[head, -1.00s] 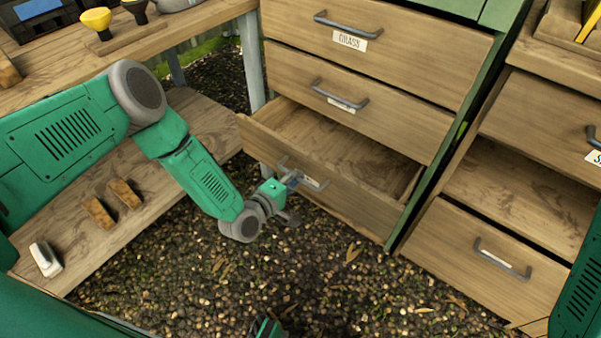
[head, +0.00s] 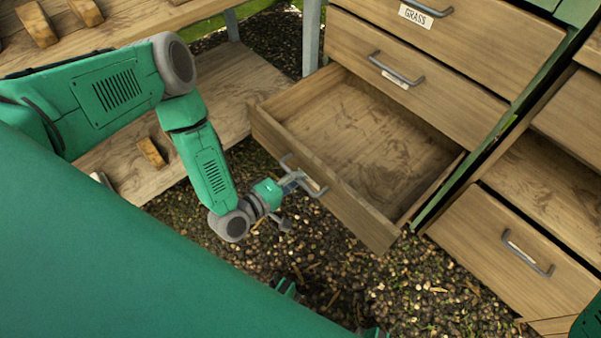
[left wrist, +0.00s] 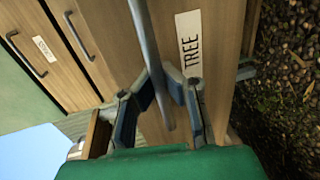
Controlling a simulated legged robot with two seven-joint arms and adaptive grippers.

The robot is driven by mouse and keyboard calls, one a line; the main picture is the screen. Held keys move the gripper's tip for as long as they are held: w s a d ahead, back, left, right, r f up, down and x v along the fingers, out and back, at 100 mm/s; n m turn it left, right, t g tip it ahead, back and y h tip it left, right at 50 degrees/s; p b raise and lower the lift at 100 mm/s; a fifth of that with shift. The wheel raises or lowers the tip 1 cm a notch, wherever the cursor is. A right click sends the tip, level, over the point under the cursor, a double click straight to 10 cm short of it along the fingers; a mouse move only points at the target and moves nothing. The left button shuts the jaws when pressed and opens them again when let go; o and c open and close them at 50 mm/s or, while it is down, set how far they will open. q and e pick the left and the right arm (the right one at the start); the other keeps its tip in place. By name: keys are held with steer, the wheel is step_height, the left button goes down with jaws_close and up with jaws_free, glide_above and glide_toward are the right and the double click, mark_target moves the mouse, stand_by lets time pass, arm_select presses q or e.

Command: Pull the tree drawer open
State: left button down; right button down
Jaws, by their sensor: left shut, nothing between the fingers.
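The tree drawer (head: 350,208) is the lowest drawer of the middle wooden cabinet. It stands well out, and its bare, empty inside shows. Its label reads TREE in the left wrist view, on the drawer front (left wrist: 222,60). My left gripper (head: 292,182) is at the grey bar handle (head: 316,190) of this drawer. In the left wrist view the fingers of my left gripper (left wrist: 164,74) are closed together at the handle (left wrist: 148,45), which crosses by the fingertips. They hold nothing between them.
Above are a shut drawer (head: 425,88) and the shut grass drawer (head: 460,38). Another cabinet with a handled drawer (head: 510,240) stands at right. A wooden bench with a low shelf (head: 225,88) is at left. Gravel (head: 410,290) lies in front of the open drawer.

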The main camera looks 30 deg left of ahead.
arm_select(q)
steer(key=shift+s+d+f, duration=0.15)
steer(key=shift+s+d, duration=0.05)
steer(key=shift+d, duration=0.05)
steer(key=c, duration=1.6)
jaws_free()
steer(key=shift+w, duration=0.15)
steer(key=shift+a, duration=0.1)
steer(key=shift+s+a, duration=0.15)
steer(key=shift+s, duration=0.05)
steer(key=v, duration=1.1)
steer(key=shift+s, duration=0.25)
